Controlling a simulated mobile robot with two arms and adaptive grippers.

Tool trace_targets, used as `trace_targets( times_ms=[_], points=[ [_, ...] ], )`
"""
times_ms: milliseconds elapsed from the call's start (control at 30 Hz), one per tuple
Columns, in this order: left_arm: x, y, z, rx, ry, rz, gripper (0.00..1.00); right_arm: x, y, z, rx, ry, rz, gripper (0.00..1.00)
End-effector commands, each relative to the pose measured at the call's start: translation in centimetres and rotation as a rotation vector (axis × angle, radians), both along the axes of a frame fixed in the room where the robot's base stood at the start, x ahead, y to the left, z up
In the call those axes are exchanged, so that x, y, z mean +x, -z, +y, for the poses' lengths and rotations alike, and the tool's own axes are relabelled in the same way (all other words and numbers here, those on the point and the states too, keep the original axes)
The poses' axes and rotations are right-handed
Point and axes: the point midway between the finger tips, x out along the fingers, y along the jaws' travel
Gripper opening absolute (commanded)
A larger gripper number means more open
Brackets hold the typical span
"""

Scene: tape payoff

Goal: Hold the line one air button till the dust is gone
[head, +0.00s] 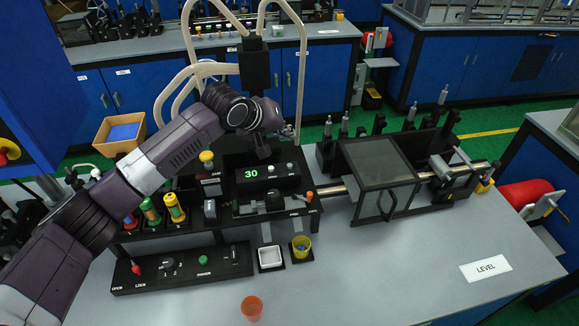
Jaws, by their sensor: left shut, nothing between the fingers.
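My left arm reaches in from the lower left. Its gripper (263,150) points down just above and behind a black box (287,184) with a green "30" display (251,174); the fingers are shut and empty. Small pale buttons (271,169) sit beside the display. I cannot tell which control is the line one air button, or whether the gripper touches anything. An orange knob (309,196) stands at the right end of the black unit, by labels too small to read. No dust can be made out. My right gripper is out of view.
A front panel (184,267) holds a red lever, a dial and a green button. Colored cylinders (174,207) stand at left. A clear-lidded enclosure (378,174) is at right. Pale hoses rise behind.

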Motion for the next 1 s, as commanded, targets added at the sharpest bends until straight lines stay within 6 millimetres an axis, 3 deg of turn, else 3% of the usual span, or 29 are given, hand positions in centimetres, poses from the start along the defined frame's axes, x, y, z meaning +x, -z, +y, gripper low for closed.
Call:
trace_targets(
  times_ms=[433,700,1000],
  points=[
    [0.0,6.0,0.0,0.000,0.001,-0.002,0.00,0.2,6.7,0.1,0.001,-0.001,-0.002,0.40],
    [0.0,7.9,0.0,0.000,0.001,-0.001,0.00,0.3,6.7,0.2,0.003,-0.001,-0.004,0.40],
    [0.0,8.0,0.0,0.000,0.001,-0.002,0.00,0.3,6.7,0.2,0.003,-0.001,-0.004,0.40]
  ],
)
